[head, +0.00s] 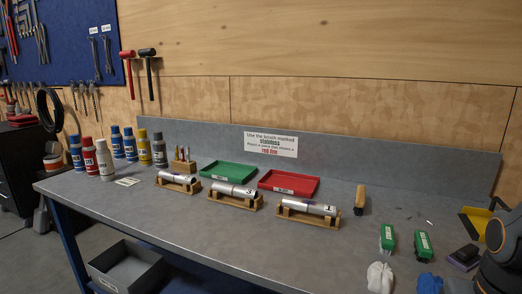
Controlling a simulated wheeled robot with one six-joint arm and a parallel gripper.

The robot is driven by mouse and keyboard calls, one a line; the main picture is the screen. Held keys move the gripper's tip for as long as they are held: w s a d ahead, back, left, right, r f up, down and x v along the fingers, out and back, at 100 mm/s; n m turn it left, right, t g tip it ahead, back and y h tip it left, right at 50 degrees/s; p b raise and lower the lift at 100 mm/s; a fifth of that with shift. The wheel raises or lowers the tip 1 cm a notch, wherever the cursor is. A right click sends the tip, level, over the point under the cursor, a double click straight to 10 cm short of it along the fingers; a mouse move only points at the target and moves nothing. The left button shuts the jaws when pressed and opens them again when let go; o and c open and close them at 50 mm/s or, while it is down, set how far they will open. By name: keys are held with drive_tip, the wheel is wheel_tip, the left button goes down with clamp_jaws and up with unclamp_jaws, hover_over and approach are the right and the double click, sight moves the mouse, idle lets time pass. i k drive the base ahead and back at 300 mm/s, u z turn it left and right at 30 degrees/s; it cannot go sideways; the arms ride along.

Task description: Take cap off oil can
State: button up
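Several bottles with caps stand upright at the left end of the grey bench. In the front group are a blue bottle (76,153), a red one (90,156) and a white one (105,159). Behind them are two blue bottles (130,144), a yellow one (143,147) and a grey one (159,150). Labels are too small to read, so I cannot tell which one is the oil can. Part of my arm shows at the right edge, far from the bottles. My gripper is not in view.
Three numbered metal cylinders (309,207) lie on wooden cradles along the bench (235,248). Behind are a green tray (229,171) and a red tray (289,183). A brush (360,198), two green boxes (422,244) and gloves (380,277) lie right. A grey bin (128,270) is below.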

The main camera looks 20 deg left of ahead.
sight(142, 133)
drive_tip(key=u, duration=2.3)
drive_tip(key=k, duration=0.6)
drive_tip(key=u, duration=1)
drive_tip(key=k, duration=0.7)
drive_tip(key=u, duration=0.5)
drive_tip(key=i, duration=1.65)
drive_tip(key=z, duration=0.3)
drive_tip(key=i, duration=1.8)
drive_tip(key=z, duration=0.6)
drive_tip(key=i, duration=1.7)
drive_tip(key=z, duration=0.65)
